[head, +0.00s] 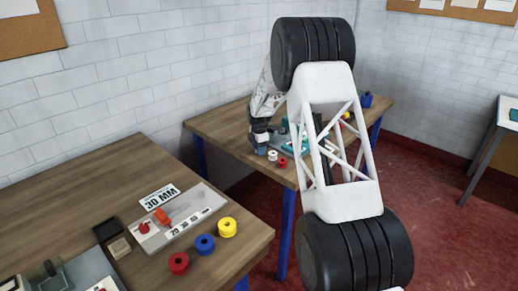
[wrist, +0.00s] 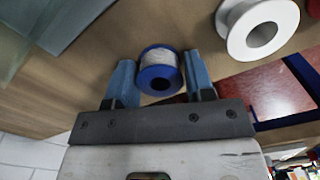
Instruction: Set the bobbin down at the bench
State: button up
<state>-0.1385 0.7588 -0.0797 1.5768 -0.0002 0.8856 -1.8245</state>
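In the wrist view the bobbin (wrist: 159,72) has blue flanges and pale thread. It sits between the blue fingers of my gripper (wrist: 160,62), which appear to touch it on both sides. The wooden bench top (wrist: 90,80) lies behind it; whether the bobbin touches the wood I cannot tell. In the head view my gripper (head: 260,144) is small and dark, low over the near left part of the far bench (head: 222,122). The bobbin is too small there to make out clearly.
A white spool (wrist: 258,30) stands close to the right of my gripper, near the bench edge; red floor shows beyond. In the head view a red spool (head: 283,162) is beside it. The near bench (head: 60,200) holds red, blue and yellow (head: 227,227) spools and a sign.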

jog(key=shift+o, duration=1.1)
notch_tip(320, 180, up, 12)
jog(key=shift+r, duration=0.15)
dwell(0.3)
dwell(0.3)
